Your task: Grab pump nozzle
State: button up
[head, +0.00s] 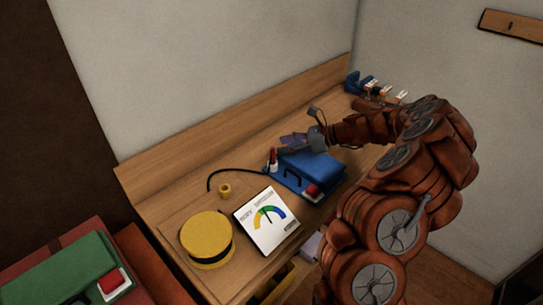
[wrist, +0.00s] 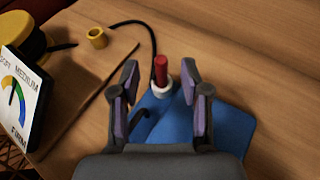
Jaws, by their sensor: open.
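What looks like the pump nozzle is a small upright piece with a red top and a white collar (head: 273,157). A black hose runs to its base, beside the blue box (head: 305,171). In the wrist view the red-topped nozzle (wrist: 161,72) stands between and just beyond the tips of my gripper (wrist: 160,83). My gripper (head: 293,143) is open, with purple pads facing each other and nothing held. In the head view it is above the blue box, close to the nozzle. I cannot tell whether a finger touches it. The gripper hides part of the box.
A gauge panel (head: 266,221), a yellow drum (head: 207,239) and a small yellow ring (head: 225,190) stand left of the box. Small items (head: 379,90) lie at the far right end. A wall rises behind the wooden bench. Bare wood lies right of the nozzle in the wrist view.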

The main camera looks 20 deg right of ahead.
aim_at(273, 148)
jog(key=shift+f+p+x, duration=0.15)
jog(key=shift+p+x, duration=0.3)
jog(key=shift+x, duration=0.8)
jog(key=shift+f+p+x, duration=0.2)
jog(key=shift+p+x, duration=0.25)
jog(key=shift+x, duration=0.8)
jog(key=shift+d, duration=0.1)
grip_shut()
